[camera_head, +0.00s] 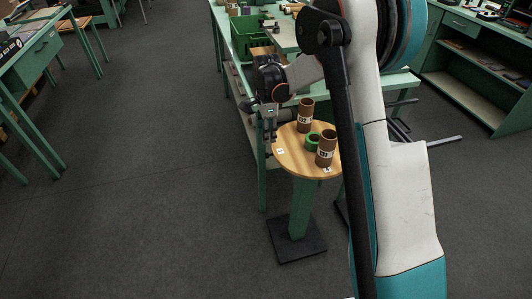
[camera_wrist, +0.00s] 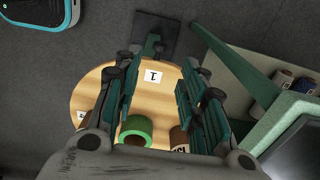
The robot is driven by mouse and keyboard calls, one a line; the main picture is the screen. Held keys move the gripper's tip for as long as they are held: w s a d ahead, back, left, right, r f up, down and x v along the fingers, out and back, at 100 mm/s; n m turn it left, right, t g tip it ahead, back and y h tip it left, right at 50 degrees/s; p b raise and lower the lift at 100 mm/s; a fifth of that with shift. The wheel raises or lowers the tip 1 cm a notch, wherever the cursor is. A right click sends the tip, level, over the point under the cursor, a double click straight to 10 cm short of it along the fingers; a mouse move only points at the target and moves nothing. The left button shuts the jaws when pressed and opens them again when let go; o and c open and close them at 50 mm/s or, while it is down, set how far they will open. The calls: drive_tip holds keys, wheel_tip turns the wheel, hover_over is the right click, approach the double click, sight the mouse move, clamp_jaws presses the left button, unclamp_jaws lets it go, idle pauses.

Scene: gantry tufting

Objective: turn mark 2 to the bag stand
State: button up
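A round wooden tabletop (camera_head: 293,165) stands on a green pedestal; it also shows in the wrist view (camera_wrist: 92,91). A white card marked 1 (camera_wrist: 153,76) lies near its edge, at the left edge in the head view (camera_head: 281,150). A second white card (camera_head: 327,169) lies at the front edge, also at the left in the wrist view (camera_wrist: 81,115); its figure is too small to read. My gripper (camera_head: 269,128) is at the tabletop's left edge. In the wrist view its fingers (camera_wrist: 158,72) are apart with nothing between them. I cannot pick out the bag stand.
Two brown tubes (camera_head: 305,115) (camera_head: 326,150) with labels stand on the tabletop, with a green ring (camera_head: 312,140) between them. A green bench with a green crate (camera_head: 246,38) is behind. Dark metal legs (camera_head: 432,141) spread at the right.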

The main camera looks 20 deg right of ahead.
sight(267, 154)
wheel_tip(267, 154, down, 10)
drive_tip(key=b, duration=0.3)
drive_tip(key=shift+f, duration=0.15)
clamp_jaws()
